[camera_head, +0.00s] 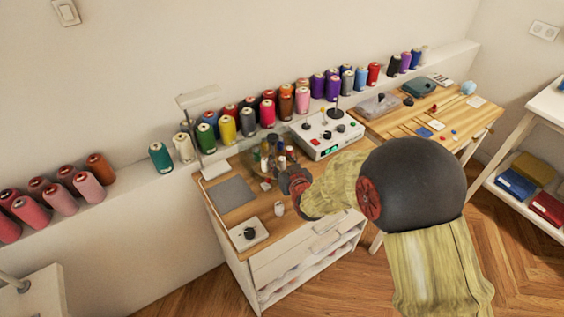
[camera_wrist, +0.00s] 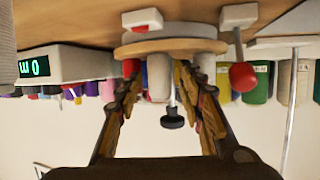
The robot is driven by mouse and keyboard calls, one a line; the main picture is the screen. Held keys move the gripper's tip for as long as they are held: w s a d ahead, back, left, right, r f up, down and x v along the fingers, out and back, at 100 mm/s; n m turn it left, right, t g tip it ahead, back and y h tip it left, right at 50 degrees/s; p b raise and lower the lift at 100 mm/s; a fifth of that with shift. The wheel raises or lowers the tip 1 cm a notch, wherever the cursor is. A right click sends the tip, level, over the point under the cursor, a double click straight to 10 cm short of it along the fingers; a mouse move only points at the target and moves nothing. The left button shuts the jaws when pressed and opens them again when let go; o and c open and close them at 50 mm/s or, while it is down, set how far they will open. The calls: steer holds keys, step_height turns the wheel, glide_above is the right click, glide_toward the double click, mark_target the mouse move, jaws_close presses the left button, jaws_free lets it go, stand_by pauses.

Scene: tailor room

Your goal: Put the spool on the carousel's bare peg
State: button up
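The carousel (camera_head: 267,167) stands on the left table with several small spools around it. In the wrist view, which is upside down, its round wooden disc (camera_wrist: 170,48) is at the top, with a black knob (camera_wrist: 172,118) on a thin stem. My gripper (camera_head: 287,181) is close beside the carousel. In the wrist view its fingers (camera_wrist: 158,85) are apart, with a pale spool (camera_wrist: 159,78) in line between them and gaps showing on both sides. I cannot tell whether that spool is on a peg. A small whitish cylinder (camera_head: 279,209) stands on the table. No bare peg is clearly visible.
A white control box (camera_head: 326,136) stands right of the carousel. A lever with a red ball (camera_wrist: 243,76) is close to my right finger in the wrist view. A lamp (camera_head: 198,98) and grey mat (camera_head: 232,191) are to the left. Thread cones line the wall ledge.

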steer(key=shift+s, duration=0.1)
steer(key=v, duration=1.2)
steer(key=shift+r, duration=0.1)
steer(key=s+d+r+m+g+h+p, duration=0.25)
steer(key=s+d+r, duration=0.35)
steer(key=d+r, duration=0.4)
steer(key=s+d+r+g, duration=0.1)
steer(key=s+d+r, duration=0.1)
steer(key=s, duration=0.5)
steer(key=s+d+r+g+h+p, duration=0.1)
steer(key=s+d+r+g, duration=0.1)
steer(key=s, duration=0.5)
steer(key=s+d+r+g+h, duration=0.1)
steer(key=s+d+r+g, duration=0.1)
steer(key=s+r, duration=0.2)
steer(key=s+m, duration=0.1)
steer(key=s, duration=0.2)
steer(key=shift+r, duration=0.25)
